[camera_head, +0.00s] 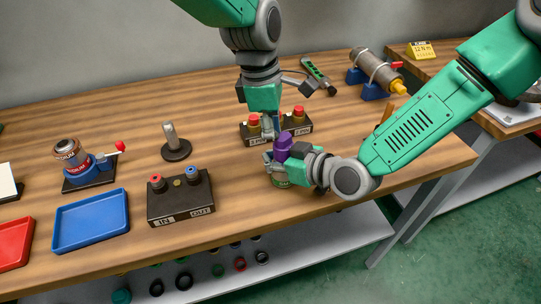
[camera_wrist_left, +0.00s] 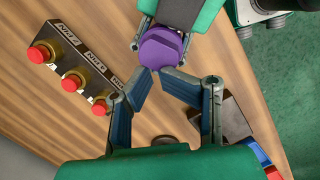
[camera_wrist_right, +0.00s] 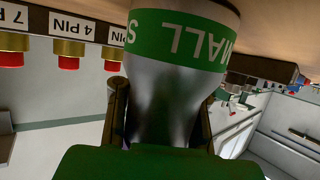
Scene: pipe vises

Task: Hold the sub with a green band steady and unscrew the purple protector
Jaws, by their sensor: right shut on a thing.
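The sub is a silver body with a green band (camera_wrist_right: 175,38), close up in the right wrist view; its lettering looks upside down. My right gripper (camera_wrist_right: 160,115) is shut on its narrower silver part, one finger on each side. In the head view the right gripper (camera_head: 279,165) hides most of the sub. The purple protector (camera_head: 283,148) sits at the sub's upper end and also shows in the left wrist view (camera_wrist_left: 160,48).
A black connector block with red caps (camera_head: 299,117) stands just behind the grippers. An IN/OUT block (camera_head: 181,198), a blue tray (camera_head: 91,220) and a small vise (camera_head: 88,166) are to the left. The table's front edge is close to the right gripper.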

